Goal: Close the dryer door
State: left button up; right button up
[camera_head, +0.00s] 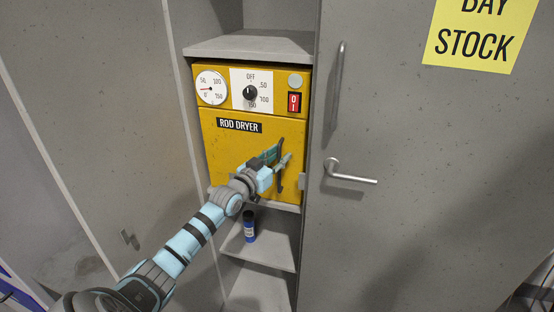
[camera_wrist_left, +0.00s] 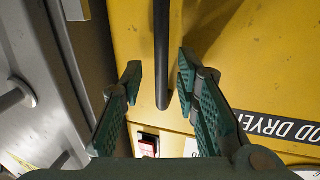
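The yellow rod dryer (camera_head: 215,112) sits on a shelf inside a grey cabinet. Its door (camera_head: 225,150), labelled ROD DRYER, looks flush or nearly flush with the body; I cannot tell if it is fully shut. The dark upright door handle (camera_head: 281,180) is at the door's right side, partly hidden by my left gripper (camera_head: 280,157). In the left wrist view, the handle (camera_wrist_left: 162,55) runs between the fingers of my left gripper (camera_wrist_left: 160,65), which are open with a gap on each side. My right gripper is not in view.
A dial gauge (camera_head: 211,87), a knob (camera_head: 250,93) and a red switch (camera_head: 294,102) are above the door. The grey cabinet door with a lever handle (camera_head: 350,173) is close on the right. A blue bottle (camera_head: 249,226) stands on the shelf below.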

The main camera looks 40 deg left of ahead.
pick_arm(q)
jog(key=s, duration=0.7)
jog(key=shift+s+d, duration=0.15)
jog(key=shift+d, duration=0.1)
